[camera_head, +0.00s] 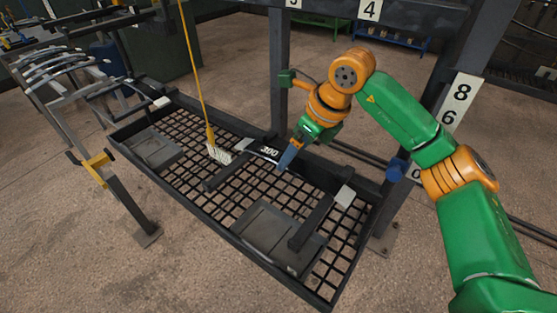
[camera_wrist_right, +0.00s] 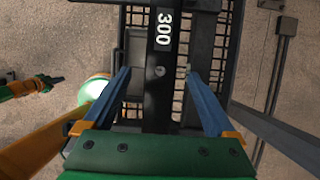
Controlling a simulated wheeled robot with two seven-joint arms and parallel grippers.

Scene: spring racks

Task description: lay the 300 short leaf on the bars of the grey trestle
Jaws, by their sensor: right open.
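The 300 short leaf is a dark flat strip marked "300" (camera_head: 269,150) on the black mesh rack in the head view. In the right wrist view the leaf (camera_wrist_right: 160,90) runs lengthwise between the two blue fingers, with a hole near its middle. My right gripper (camera_head: 286,160) is open above the rack beside the leaf; in the wrist view (camera_wrist_right: 160,92) its fingers are apart on either side of the strip. Whether they are level with it is unclear. The grey trestle (camera_head: 75,130) stands at the left with several curved bars. A green and orange arm, probably my left, shows small in the wrist view (camera_wrist_right: 45,85).
The black mesh rack (camera_head: 180,215) holds grey plates (camera_head: 265,235) and dark bars with white tags. A yellow-handled brush (camera_head: 215,150) stands or hangs over it. A dark post (camera_head: 279,80) and a numbered beam (camera_head: 400,15) rise behind. Concrete floor lies clear in front.

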